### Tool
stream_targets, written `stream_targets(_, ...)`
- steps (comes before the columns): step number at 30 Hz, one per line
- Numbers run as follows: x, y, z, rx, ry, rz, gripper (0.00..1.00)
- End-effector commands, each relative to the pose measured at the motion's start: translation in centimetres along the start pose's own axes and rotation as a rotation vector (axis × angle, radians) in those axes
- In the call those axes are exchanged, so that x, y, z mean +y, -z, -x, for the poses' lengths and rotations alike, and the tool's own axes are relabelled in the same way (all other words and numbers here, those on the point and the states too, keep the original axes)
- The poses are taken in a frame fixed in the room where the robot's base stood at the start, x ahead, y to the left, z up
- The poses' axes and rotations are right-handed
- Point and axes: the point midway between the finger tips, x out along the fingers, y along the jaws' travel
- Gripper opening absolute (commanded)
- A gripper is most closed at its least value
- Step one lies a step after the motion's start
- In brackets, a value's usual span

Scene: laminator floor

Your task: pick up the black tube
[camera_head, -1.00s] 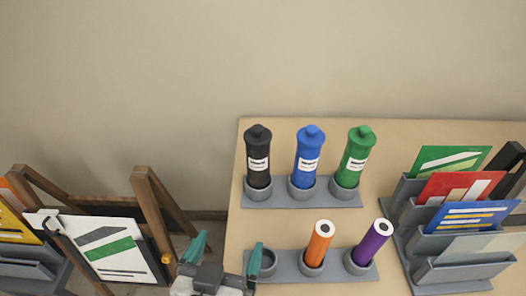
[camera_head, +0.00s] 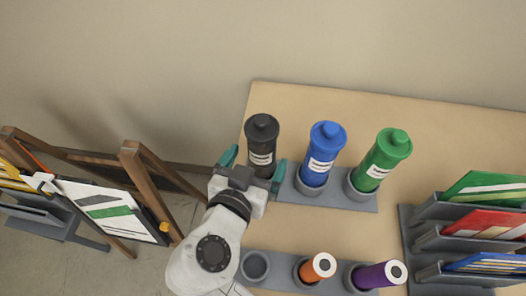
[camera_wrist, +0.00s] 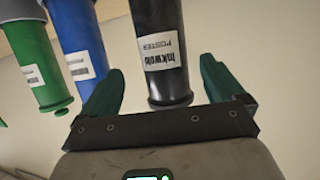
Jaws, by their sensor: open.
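The black tube (camera_head: 261,140) stands at the left end of the back grey rack (camera_head: 328,191), with a white label on its side. In the wrist view the black tube (camera_wrist: 160,48) lies between the two green fingers, its label readable. My gripper (camera_head: 252,168) is open, with one finger on each side of the tube. It also shows in the wrist view (camera_wrist: 160,92). A gap shows between the right finger and the tube there; whether either finger touches it I cannot tell. The tube's base and its holder are hidden behind my gripper in the head view.
A blue tube (camera_head: 322,155) and a green tube (camera_head: 380,160) stand to the right in the same rack. The front rack (camera_head: 280,275) has an empty cup, an orange tube (camera_head: 316,267) and a purple tube (camera_head: 379,275). A sorter (camera_head: 415,232) holds folders at right.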

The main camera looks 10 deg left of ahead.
Motion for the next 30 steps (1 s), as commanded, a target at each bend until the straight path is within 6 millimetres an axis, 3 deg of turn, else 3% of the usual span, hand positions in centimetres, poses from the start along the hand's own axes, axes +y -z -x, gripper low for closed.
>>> stream_targets(7,-0.1,0.0,-1.8,-0.001,-0.001,0.001,0.95)
stream_targets(16,-0.5,-0.6,-5.7,-0.001,-0.002,0.000,0.95)
stream_targets(25,-0.5,-0.7,-6.2,-0.001,0.000,-0.001,0.95)
stream_targets(30,-0.5,-0.7,-6.2,-0.001,0.001,-0.001,0.81)
